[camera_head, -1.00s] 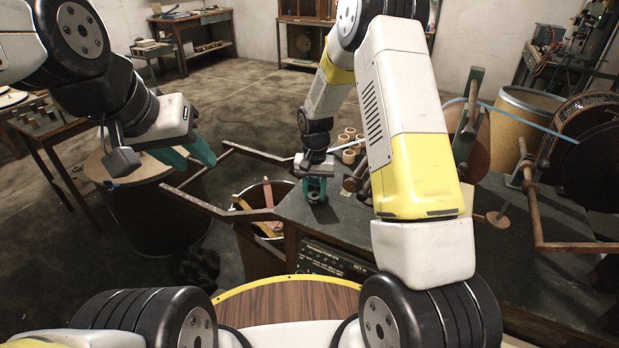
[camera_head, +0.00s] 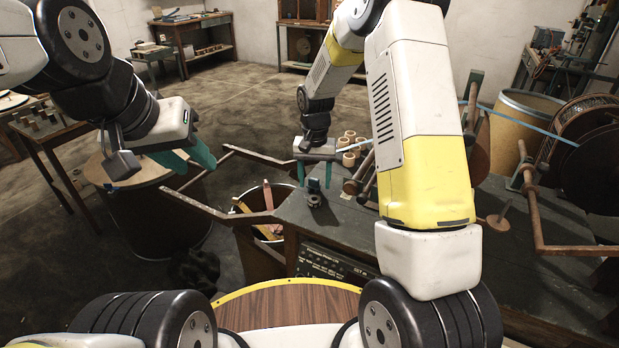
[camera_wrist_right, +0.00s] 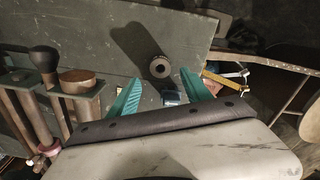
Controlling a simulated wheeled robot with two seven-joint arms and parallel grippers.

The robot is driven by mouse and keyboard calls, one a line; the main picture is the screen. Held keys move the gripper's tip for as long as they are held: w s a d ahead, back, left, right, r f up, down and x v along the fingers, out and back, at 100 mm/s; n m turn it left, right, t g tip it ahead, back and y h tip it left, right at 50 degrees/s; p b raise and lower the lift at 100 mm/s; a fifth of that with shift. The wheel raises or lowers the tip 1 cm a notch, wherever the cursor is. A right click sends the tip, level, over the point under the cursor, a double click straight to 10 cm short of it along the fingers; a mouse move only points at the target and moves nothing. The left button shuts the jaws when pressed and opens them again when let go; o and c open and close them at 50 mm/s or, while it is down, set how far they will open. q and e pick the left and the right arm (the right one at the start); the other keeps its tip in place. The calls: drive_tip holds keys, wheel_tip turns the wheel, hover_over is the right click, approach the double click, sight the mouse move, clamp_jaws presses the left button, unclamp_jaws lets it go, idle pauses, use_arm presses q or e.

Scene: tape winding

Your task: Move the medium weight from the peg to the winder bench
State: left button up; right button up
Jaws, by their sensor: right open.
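In the right wrist view the weight (camera_wrist_right: 160,67) lies beyond and between the fingertips, touching neither. My right gripper (camera_head: 315,176) is open and empty just above it. A small blue piece (camera_wrist_right: 171,97) shows near its right finger. My left gripper (camera_head: 185,160) is open and empty, away to the left of the bench. In the right wrist view, upright posts, one knobbed (camera_wrist_right: 45,60), stand at the left.
Several tan rolls (camera_head: 350,146) stand on the bench behind my right gripper. A bin with coloured sticks (camera_head: 262,205) is left of the bench, beside a wooden frame arm (camera_head: 200,204). A blue tape (camera_head: 530,122) runs to the large reel on the right.

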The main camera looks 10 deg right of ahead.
drive_tip(key=s+d+r+t, duration=0.1)
drive_tip(key=s+r, duration=0.2)
drive_tip(key=r, duration=0.4)
drive_tip(key=s+d+r+n+t+y, duration=0.1)
drive_tip(key=s+r, duration=0.3)
drive_tip(key=r, duration=0.2)
drive_tip(key=s+d+r+t, duration=0.1)
drive_tip(key=s+r, duration=0.2)
drive_tip(key=r, duration=0.4)
drive_tip(key=s+d+r+n+t, duration=0.1)
drive_tip(key=s+r, duration=0.1)
drive_tip(key=s, duration=0.6)
drive_tip(key=s+d+r+n+t+y, duration=0.1)
drive_tip(key=s+r+t, duration=0.1)
drive_tip(key=s, duration=0.6)
drive_tip(key=shift+d+r, duration=0.2)
drive_tip(key=shift+r, duration=0.5)
drive_tip(key=shift+s, duration=0.1)
